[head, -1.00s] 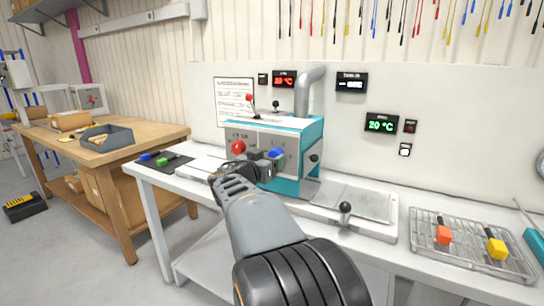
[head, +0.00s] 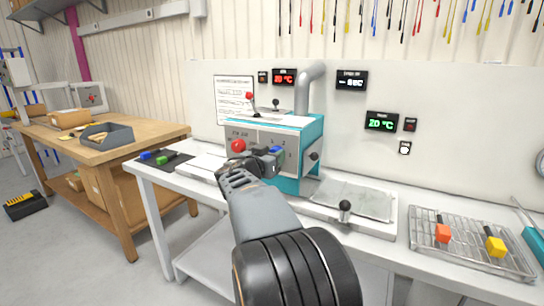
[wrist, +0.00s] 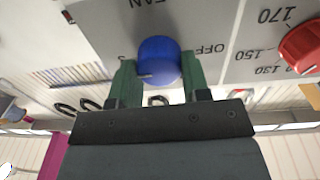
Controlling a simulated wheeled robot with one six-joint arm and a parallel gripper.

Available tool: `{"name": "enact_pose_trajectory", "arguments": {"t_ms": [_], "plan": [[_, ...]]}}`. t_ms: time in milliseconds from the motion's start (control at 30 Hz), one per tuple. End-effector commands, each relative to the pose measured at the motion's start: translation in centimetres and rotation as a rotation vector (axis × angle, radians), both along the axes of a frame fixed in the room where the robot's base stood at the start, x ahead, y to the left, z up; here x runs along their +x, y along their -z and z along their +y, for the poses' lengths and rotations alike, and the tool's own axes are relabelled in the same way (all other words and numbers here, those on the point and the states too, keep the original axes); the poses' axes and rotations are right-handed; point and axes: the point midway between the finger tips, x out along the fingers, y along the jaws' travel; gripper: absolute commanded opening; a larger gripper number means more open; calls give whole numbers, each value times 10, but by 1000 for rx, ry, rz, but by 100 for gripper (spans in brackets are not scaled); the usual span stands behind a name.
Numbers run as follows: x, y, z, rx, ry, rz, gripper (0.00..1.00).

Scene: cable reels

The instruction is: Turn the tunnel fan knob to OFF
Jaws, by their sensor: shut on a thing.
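The blue fan knob (wrist: 158,60) sits on the grey front panel of the teal oven (head: 310,143). My gripper (wrist: 153,78) is shut on this knob, with one green finger on each side of it. In the wrist view "FAN" is printed above the knob, and "OFF" stands just right of it. A pale mark shows on the knob's lower left; I cannot tell surely which setting it points to. In the head view the blue knob (head: 277,151) shows just beyond my gripper (head: 268,160), which partly hides the panel.
A red knob (wrist: 303,46) with a temperature scale is beside the fan knob; it also shows in the head view (head: 238,146). A wire rack (head: 470,262) with orange and yellow pieces lies at the right. A black-knobbed lever (head: 345,207) stands at the bench front.

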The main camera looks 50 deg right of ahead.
Motion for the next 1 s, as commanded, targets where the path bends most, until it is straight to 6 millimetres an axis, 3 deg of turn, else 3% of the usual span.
{"name": "enact_pose_trajectory", "arguments": {"t_ms": [100, 467, 1000], "plan": [[0, 0, 0, 0, 1, 0, 20], [-1, 4, 0, -19, 3, 71, 19], [1, 6, 0, -133, 4, 531, 19]]}}
